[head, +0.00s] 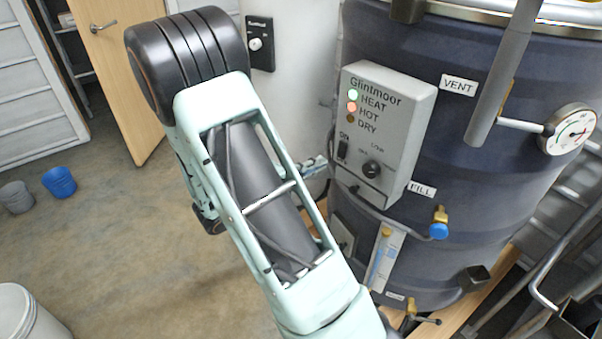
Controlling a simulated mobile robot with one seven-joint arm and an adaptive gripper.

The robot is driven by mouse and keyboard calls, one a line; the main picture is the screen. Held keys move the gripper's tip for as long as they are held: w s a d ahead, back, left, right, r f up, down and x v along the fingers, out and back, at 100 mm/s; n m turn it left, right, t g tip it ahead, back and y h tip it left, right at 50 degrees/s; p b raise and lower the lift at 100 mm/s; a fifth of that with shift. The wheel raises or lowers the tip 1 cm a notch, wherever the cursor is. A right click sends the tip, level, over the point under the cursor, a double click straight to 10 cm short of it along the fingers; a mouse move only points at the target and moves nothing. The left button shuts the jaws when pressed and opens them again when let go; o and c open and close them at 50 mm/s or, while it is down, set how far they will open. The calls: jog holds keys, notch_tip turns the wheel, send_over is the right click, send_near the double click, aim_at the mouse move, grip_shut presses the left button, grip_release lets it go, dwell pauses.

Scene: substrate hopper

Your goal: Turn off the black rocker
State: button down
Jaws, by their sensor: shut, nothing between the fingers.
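The black rocker (343,151) is a small upright switch at the lower left of the grey Glintmoor control box (408,110). The box is fixed to the front of the dark blue tank (480,180). Which side of the rocker is pressed is too small to tell. A black round knob (372,169) sits right of the rocker. My gripper is not visible; my arm crosses the middle, left of the box.
A grey pipe (498,75) slants down right of the box, near a round gauge (571,130). A blue-handled valve (438,229) and a sight gauge (385,262) sit below. A separate black wall switch plate (260,43) is at upper middle.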

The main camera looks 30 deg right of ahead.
aim_at(340, 154)
jog(key=shift+b+x, duration=0.3)
jog(key=shift+x, duration=2.4)
jog(key=shift+f, duration=0.1)
jog(key=shift+w+d+f+h, duration=0.1)
jog(key=shift+d+f+h, duration=0.15)
jog(key=shift+h, duration=0.15)
jog(key=shift+d+r, duration=0.1)
jog(key=shift+a, duration=0.4)
jog(key=s+a+f+p, duration=0.1)
jog(key=s+a, duration=0.1)
jog(key=a, duration=1.1)
jog(key=shift+s+f+t+p, duration=0.25)
jog(key=shift+f+t+p, duration=0.05)
jog(key=shift+f+p, duration=0.05)
